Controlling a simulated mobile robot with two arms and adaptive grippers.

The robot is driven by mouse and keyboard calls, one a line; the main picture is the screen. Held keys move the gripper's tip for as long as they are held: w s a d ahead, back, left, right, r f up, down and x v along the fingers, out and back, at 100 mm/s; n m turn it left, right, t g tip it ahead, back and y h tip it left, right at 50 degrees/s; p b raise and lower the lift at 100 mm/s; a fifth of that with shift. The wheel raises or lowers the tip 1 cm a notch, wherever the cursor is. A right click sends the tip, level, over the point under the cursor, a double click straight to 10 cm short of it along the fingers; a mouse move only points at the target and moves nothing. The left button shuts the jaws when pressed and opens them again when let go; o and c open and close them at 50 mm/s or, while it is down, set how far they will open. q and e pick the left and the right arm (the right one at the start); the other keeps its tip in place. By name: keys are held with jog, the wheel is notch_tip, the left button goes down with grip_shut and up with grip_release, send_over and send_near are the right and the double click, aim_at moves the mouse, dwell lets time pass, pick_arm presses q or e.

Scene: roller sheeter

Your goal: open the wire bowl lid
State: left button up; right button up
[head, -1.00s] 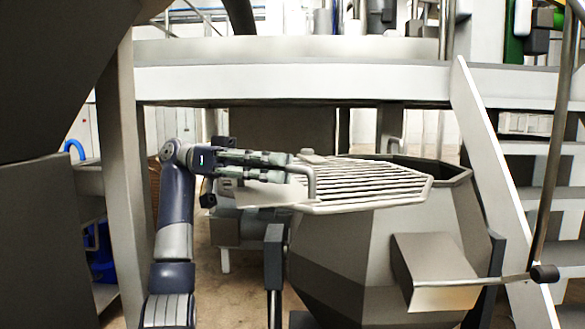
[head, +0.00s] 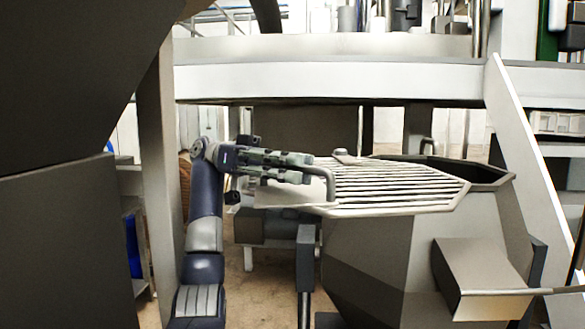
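The wire bowl lid (head: 395,187), a light metal grille of parallel bars, lies nearly flat over the left and front part of the bowl's mouth. Its bent rod handle (head: 331,185) sticks up at the left edge. The grey faceted bowl (head: 372,255) is below, with a dark opening visible at the back right. My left gripper (head: 308,166) is at the handle, with its fingers pointing right and the rod coming out by their tips. The fingers look close together, but their grip on the rod is not clear. My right gripper is not in view.
A white beam (head: 330,82) crosses behind and above the lid. A slanted white stair side (head: 528,150) rises at the right. A box with a bar (head: 480,275) juts from the bowl's front. A large dark panel fills the left.

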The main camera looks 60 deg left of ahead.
pick_arm(q)
jog(key=shift+s+d+r, duration=0.1)
jog(key=shift+s+d, duration=0.05)
jog(key=shift+w+a+f, duration=0.2)
jog(key=shift+w+a, duration=0.05)
jog(key=shift+w, duration=0.25)
jog(key=shift+s+d+r, duration=0.1)
jog(key=shift+s+r, duration=0.15)
jog(key=shift+r, duration=0.35)
jog(key=shift+w+r, duration=0.15)
jog(key=shift+r, duration=2.05)
jog(key=shift+w+r, duration=0.15)
jog(key=shift+r, duration=2)
